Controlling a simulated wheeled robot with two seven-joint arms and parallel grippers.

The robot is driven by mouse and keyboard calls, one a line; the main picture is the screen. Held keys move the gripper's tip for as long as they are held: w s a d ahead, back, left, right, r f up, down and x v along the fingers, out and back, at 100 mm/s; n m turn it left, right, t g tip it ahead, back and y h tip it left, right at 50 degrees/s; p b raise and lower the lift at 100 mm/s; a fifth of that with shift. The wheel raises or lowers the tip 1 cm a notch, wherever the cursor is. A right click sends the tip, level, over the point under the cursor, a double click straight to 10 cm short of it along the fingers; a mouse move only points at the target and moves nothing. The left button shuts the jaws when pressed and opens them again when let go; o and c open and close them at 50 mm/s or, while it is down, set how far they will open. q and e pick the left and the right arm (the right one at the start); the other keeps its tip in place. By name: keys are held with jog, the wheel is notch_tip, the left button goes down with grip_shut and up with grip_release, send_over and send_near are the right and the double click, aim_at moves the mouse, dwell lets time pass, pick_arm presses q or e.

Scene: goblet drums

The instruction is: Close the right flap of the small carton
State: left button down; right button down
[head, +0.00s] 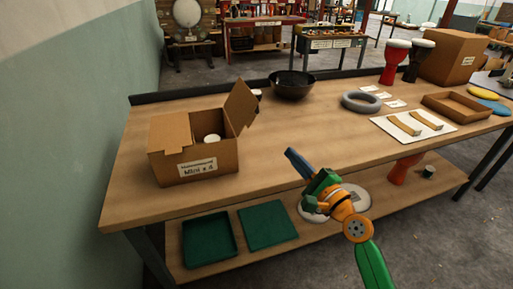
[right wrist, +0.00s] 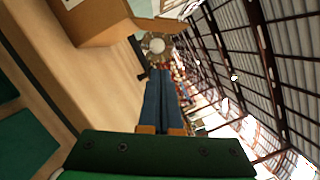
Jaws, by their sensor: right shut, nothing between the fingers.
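The small brown carton (head: 195,160) with a white label stands on the left part of the workbench. Its right flap (head: 240,107) sticks up and leans outward, open. The left flap (head: 170,132) lies across the left part of the top. A white round thing (head: 211,138) shows inside through the open part. My right gripper (head: 289,152) has its blue fingers together and empty, to the right of the carton and apart from it. In the right wrist view the shut fingers (right wrist: 160,73) point up, with the carton (right wrist: 95,25) at the upper left. My left gripper is not in view.
A black bowl (head: 292,85) stands behind and to the right of the carton. A grey ring (head: 361,102), a white board (head: 395,132) with two tan pieces and a shallow brown tray (head: 455,108) lie further right. Bare bench top lies between carton and gripper.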

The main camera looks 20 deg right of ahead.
jog(key=w+a+r+p, duration=0.3)
jog(key=w+a+r, duration=0.1)
jog(key=w, duration=0.5)
jog(key=shift+a, duration=0.85)
jog(key=shift+w+f, duration=0.1)
jog(key=shift+a+r+n+p, duration=0.15)
jog(key=shift+r+n+p, duration=0.15)
jog(key=shift+n+p, duration=0.15)
